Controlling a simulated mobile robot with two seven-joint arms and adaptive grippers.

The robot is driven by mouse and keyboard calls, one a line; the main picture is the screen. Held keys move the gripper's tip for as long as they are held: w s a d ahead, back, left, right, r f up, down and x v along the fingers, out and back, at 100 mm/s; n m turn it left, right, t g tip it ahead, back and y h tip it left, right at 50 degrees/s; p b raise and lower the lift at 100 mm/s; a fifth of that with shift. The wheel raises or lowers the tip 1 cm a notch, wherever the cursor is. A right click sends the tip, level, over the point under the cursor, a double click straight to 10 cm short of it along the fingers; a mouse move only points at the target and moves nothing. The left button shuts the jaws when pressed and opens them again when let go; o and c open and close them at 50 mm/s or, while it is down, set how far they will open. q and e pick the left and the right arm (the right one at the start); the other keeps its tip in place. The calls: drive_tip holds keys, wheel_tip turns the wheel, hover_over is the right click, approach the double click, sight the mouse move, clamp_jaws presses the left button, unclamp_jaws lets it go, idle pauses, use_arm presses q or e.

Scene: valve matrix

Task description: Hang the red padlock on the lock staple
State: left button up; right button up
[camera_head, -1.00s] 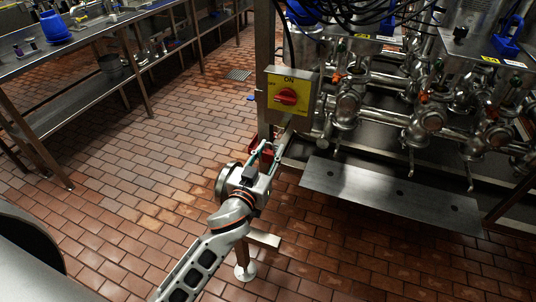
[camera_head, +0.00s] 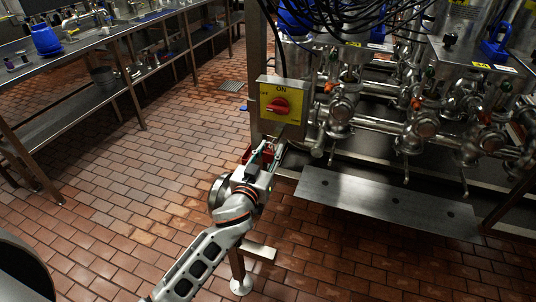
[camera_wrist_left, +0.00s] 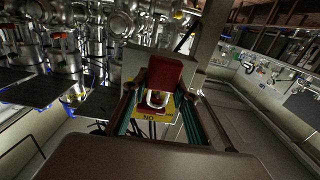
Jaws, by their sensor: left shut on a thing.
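My left gripper (camera_head: 264,153) is just below the yellow and grey switch box (camera_head: 281,105), at its post. In the left wrist view the left gripper (camera_wrist_left: 163,85) is shut on the red padlock (camera_wrist_left: 166,72), with the red body between the green-lined fingers. The padlock's pale shackle (camera_wrist_left: 157,99) shows against the yellow switch face behind it, which appears upside down. Only a little red of the padlock shows in the head view. I cannot make out the lock staple clearly, or whether the shackle touches anything. My right gripper is in neither view.
The box carries a red rotary knob (camera_head: 278,106). Steel valves and pipes (camera_head: 420,130) fill the right side, above a flat metal plate (camera_head: 385,200). A steel table (camera_head: 110,50) stands at upper left. The tiled floor (camera_head: 130,190) between is open.

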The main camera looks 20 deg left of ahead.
use_arm(q)
drive_tip(key=shift+w, duration=0.5)
drive_tip(key=shift+w+f+b, duration=0.3)
drive_tip(key=shift+f+b, duration=0.05)
drive_tip(key=shift+w+f, duration=0.15)
drive_tip(key=shift+w, duration=0.1)
drive_tip(key=o, duration=1.1)
drive_tip(key=shift+o, duration=1.2)
